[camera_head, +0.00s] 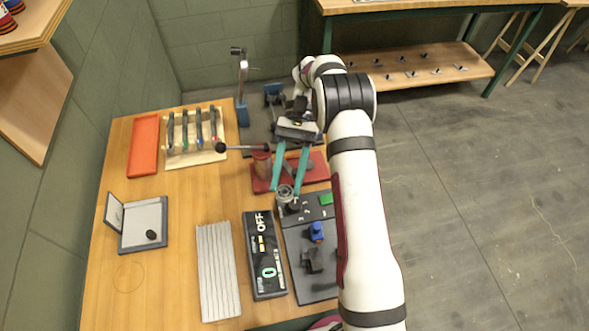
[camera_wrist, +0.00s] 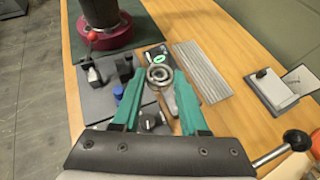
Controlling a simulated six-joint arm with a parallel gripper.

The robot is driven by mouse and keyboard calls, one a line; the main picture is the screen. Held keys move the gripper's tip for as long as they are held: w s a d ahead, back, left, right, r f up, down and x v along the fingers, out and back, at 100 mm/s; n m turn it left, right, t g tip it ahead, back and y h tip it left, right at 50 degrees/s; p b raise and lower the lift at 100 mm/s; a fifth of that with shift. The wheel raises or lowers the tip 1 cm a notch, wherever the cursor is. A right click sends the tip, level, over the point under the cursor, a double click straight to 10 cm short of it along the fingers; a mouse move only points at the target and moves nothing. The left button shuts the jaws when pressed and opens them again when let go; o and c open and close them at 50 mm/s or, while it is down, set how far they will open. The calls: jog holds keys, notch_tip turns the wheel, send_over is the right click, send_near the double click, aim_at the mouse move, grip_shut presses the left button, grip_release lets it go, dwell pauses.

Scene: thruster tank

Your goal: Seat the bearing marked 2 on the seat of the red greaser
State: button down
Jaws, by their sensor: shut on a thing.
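My gripper (camera_wrist: 158,78) has two long teal fingers and is shut on a silver ring-shaped bearing (camera_wrist: 158,76). The bearing also shows in the head view (camera_head: 285,192), low between the fingertips, over the far end of the dark tray (camera_head: 299,254). I cannot tell whether it touches the tray, and I cannot read its mark. What looks like the red greaser (camera_head: 318,168) has a red base, a brownish cylinder (camera_head: 262,165) and a lever with a dark ball (camera_head: 221,147). It stands just beyond the bearing; my fingers partly hide it, and its seat is not clear.
The tray holds a blue part (camera_head: 317,231) and a green piece (camera_head: 326,199). A black box (camera_head: 263,268) reading OFF and a ribbed grey plate (camera_head: 218,272) lie to the left. A tool rack (camera_head: 195,158) and orange tray (camera_head: 144,146) are farther back. The front-left wood is clear.

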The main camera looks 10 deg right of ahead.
jog(key=m+y, duration=0.1)
jog(key=m+t+y, duration=0.1)
jog(key=shift+w+f+m+t, duration=0.15)
jog(key=shift+w+m+t, duration=0.05)
jog(key=shift+m+t, duration=0.1)
jog(key=w+d+f+m+t, duration=0.2)
jog(key=w+d+m+t, duration=0.3)
jog(key=m+t, duration=0.55)
jog(key=w+d+f+m+t, duration=0.2)
jog(key=w+d+m+t, duration=0.25)
jog(key=m+t, duration=0.55)
jog(key=shift+m+g+h, duration=0.3)
jog(key=shift+m+g, duration=0.15)
jog(key=shift+w+a+f, duration=0.1)
jog(key=shift+w+f, duration=0.05)
jog(key=shift+f, duration=1.6)
jog(key=shift+w+a+f, duration=0.1)
jog(key=shift+f, duration=1.6)
jog(key=shift+c, duration=1.8)
grip_release()
